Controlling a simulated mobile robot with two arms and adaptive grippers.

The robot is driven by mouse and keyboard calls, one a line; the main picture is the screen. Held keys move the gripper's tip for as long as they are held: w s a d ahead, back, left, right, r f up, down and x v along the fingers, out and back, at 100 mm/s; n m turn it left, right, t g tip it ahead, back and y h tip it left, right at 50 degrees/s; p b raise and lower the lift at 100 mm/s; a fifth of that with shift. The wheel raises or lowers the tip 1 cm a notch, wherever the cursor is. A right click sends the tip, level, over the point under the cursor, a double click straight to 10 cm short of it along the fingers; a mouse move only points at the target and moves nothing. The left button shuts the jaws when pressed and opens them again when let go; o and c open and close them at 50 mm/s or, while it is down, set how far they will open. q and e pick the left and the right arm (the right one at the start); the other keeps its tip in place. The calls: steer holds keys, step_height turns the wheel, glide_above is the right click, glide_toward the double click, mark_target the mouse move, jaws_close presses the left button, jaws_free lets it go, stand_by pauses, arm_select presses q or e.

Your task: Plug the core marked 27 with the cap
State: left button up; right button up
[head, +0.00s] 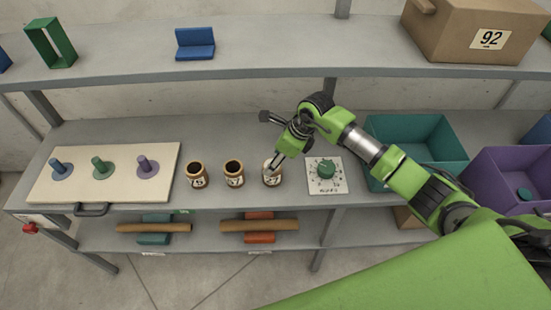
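Three brown cores stand upright in a row on the middle shelf: a left core (196,175), a middle core (233,173) and a right core (270,178). Each has a pale label; the numbers are too small to read surely, and the right label is partly covered. The left and middle cores show dark open tops. My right gripper (274,164) points down at the top of the right core and hides part of it. Whether its fingers are open or hold a cap cannot be told. A small green round piece (525,194) lies in the purple bin. My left gripper is out of view.
A pale board (107,192) with three pegs lies left of the cores. A dial panel (325,188) stands close right of them, then a teal bin (440,141) and the purple bin (507,170). A box marked 92 (455,40) sits above.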

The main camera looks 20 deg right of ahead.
steer(key=v, duration=1.2)
stand_by(0.5)
